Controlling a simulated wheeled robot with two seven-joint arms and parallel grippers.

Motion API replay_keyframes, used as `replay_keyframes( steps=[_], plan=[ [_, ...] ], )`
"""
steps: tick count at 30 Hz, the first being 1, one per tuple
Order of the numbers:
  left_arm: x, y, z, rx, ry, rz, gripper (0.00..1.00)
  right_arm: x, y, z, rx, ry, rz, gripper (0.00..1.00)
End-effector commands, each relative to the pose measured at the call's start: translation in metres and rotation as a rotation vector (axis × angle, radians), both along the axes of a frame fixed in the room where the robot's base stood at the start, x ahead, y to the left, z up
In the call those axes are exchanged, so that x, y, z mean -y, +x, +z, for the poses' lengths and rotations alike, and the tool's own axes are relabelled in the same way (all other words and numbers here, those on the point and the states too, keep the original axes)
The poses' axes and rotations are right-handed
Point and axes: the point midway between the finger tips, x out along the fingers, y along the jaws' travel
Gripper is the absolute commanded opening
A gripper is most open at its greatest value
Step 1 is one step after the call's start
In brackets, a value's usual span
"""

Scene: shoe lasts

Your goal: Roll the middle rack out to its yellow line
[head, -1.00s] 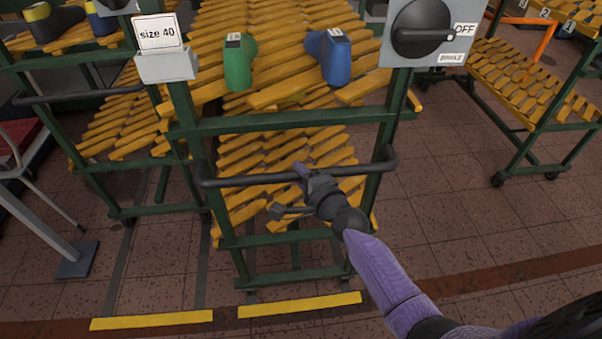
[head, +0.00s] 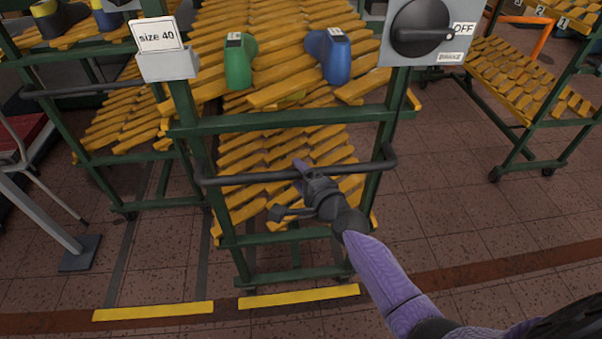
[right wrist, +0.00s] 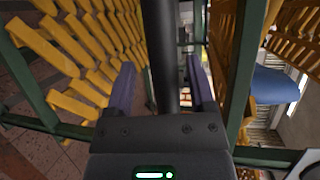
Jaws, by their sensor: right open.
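The middle rack is a green frame (head: 290,121) with slanted yellow slats, a "size 40" card (head: 158,34) and a black front handle bar (head: 240,180). Its black brake knob (head: 420,27) has its white mark towards the OFF label. Its yellow line (head: 299,296) lies on the floor just in front of the rack's lower front. My right gripper (head: 301,172) is at the handle bar. In the right wrist view the bar (right wrist: 160,60) runs between the two open fingers (right wrist: 158,85); contact is not clear. My left gripper is not in view.
A green shoe last (head: 238,62) and a blue one (head: 334,56) stand on the middle rack. Another rack (head: 130,160) stands close on the left with its own yellow line (head: 153,311). A rack (head: 520,85) stands on the right, across open tiled floor.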

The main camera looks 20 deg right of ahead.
Motion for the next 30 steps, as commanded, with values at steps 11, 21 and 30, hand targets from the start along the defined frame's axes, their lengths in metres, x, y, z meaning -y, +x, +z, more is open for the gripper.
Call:
replay_keyframes(
  steps=[11, 21, 30],
  plan=[
    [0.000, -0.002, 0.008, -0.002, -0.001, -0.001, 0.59, 0.003, -0.012, 0.007, 0.005, -0.002, -0.003, 0.70],
    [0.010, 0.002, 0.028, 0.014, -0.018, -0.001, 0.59, 0.011, -0.086, 0.018, 0.002, -0.002, -0.001, 0.70],
    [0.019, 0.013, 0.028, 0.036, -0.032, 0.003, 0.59, 0.013, -0.097, 0.019, 0.003, -0.001, -0.002, 0.70]
  ],
)
